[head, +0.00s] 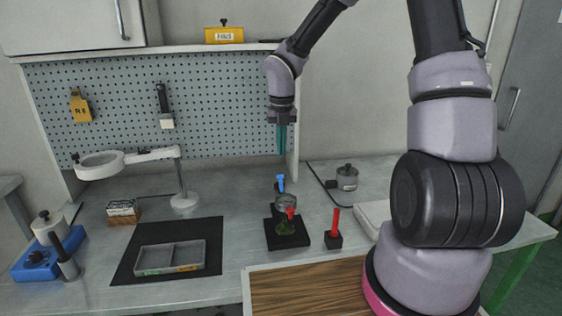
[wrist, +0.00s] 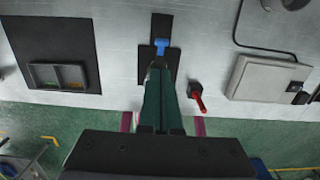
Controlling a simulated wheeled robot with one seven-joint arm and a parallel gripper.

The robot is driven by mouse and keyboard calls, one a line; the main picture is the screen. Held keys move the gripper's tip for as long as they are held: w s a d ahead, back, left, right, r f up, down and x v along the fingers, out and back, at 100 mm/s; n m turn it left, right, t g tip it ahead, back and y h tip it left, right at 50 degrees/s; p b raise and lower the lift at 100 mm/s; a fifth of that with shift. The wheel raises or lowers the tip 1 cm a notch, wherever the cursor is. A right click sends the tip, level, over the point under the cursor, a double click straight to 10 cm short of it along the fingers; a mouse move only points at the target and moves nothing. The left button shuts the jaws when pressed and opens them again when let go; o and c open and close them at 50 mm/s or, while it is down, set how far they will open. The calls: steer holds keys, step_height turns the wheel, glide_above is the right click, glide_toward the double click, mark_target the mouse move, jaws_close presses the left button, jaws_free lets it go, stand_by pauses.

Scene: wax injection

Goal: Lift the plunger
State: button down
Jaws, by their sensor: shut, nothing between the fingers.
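My gripper (head: 281,152) points straight down with its dark green fingers together and empty. It hangs in the air above the black pad (head: 304,240), apart from everything on the bench. In the wrist view, its fingertips (wrist: 161,72) lie just below a blue handle (wrist: 161,46) in the picture and hide part of the pad. The blue handle (head: 281,183) stands up at the back of a small device with a clear cup, a red part (head: 291,213) and a green base (head: 286,227). I cannot tell for certain which part is the plunger.
A red stick in a black block (head: 335,224) stands right of the pad. A grey divided tray (head: 170,258) lies on a dark mat at left.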

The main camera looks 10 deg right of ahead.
step_height(320, 180, up, 4)
steer(key=shift+s+f, duration=0.1)
steer(key=shift+s, duration=0.05)
stand_by(0.3)
steer(key=s+d+r+n+t+y, duration=0.1)
steer(key=s+d+r+n+t, duration=0.2)
steer(key=s+r+n, duration=0.7)
steer(key=s+d+r+n+t+y, duration=0.1)
steer(key=s+d+r+n+t, duration=0.2)
steer(key=n, duration=1.8)
steer(key=s+d+r, duration=0.4)
steer(key=s+r, duration=0.4)
steer(key=shift+s+d+n+t, duration=0.3)
steer(key=shift+s+d+n, duration=0.05)
steer(key=shift+d+n, duration=0.05)
